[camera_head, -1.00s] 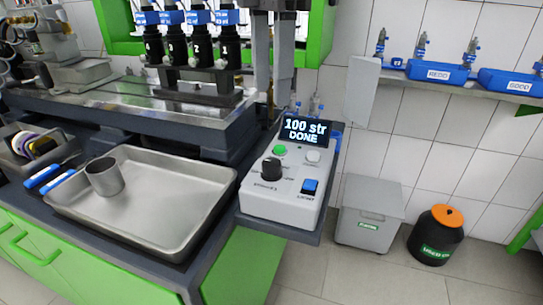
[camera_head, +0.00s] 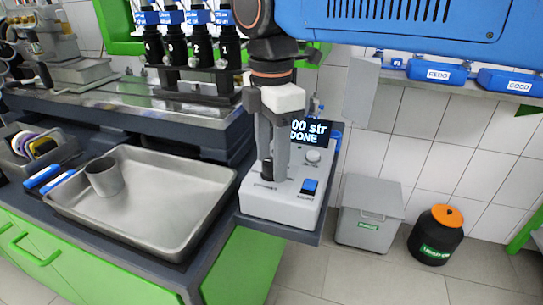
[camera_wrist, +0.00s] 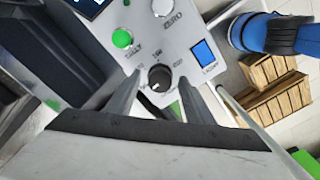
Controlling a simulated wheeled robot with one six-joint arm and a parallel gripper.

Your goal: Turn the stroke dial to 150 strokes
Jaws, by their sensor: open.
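The stroke dial is a black round knob (camera_head: 267,168) on the sloped light-grey control box (camera_head: 270,207). In the wrist view the dial (camera_wrist: 159,77) shows a pale pointer mark and printed numbers around it. My gripper (camera_head: 273,172) is open and points down at the box. In the wrist view its two fingertips (camera_wrist: 159,82) stand one on each side of the dial, with gaps showing. The display (camera_head: 311,131) reads "00 str DONE", its left edge hidden by my gripper. The green button (camera_wrist: 122,38) is hidden in the head view.
A white button (camera_head: 313,156) and a blue rocker switch (camera_head: 309,186) sit right of the dial. A steel tray (camera_head: 170,215) with a metal cup (camera_head: 104,178) lies left. A grey bin (camera_head: 368,215) and a black container (camera_head: 436,238) stand on the floor.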

